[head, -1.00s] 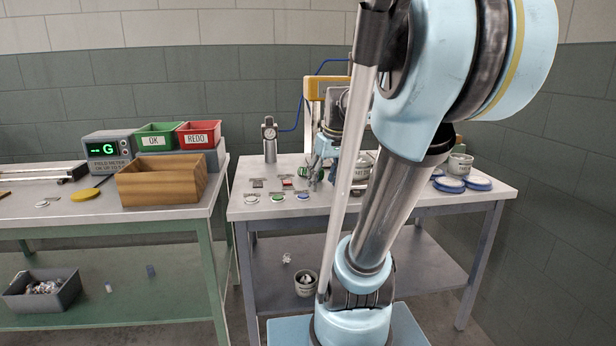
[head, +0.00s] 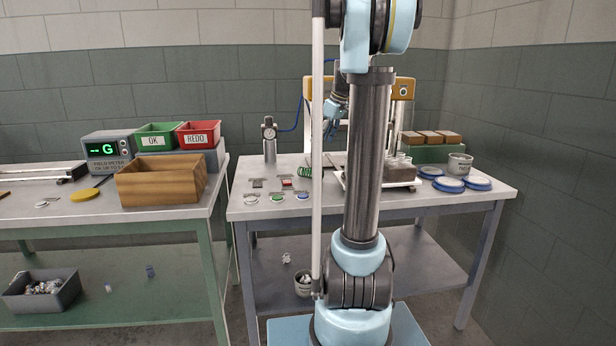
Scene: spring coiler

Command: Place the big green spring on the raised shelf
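A green coil (head: 305,171), which looks like the green spring, lies on the right-hand table. It is partly hidden behind the pale rod of my arm. My gripper (head: 331,127) is small and partly covered by my arm, above the back of that table and apart from the coil. I cannot tell whether its fingers are open or hold anything. A raised green stand (head: 428,154) at the table's back right carries brown blocks; I cannot tell whether it is the raised shelf.
A white tray (head: 400,184) is partly behind my arm. Blue-rimmed discs (head: 449,184) and a grey cup (head: 460,165) are at right. A gauge stand (head: 269,142) and coloured buttons (head: 277,198) are at left. A wooden box (head: 160,184) sits on the left table.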

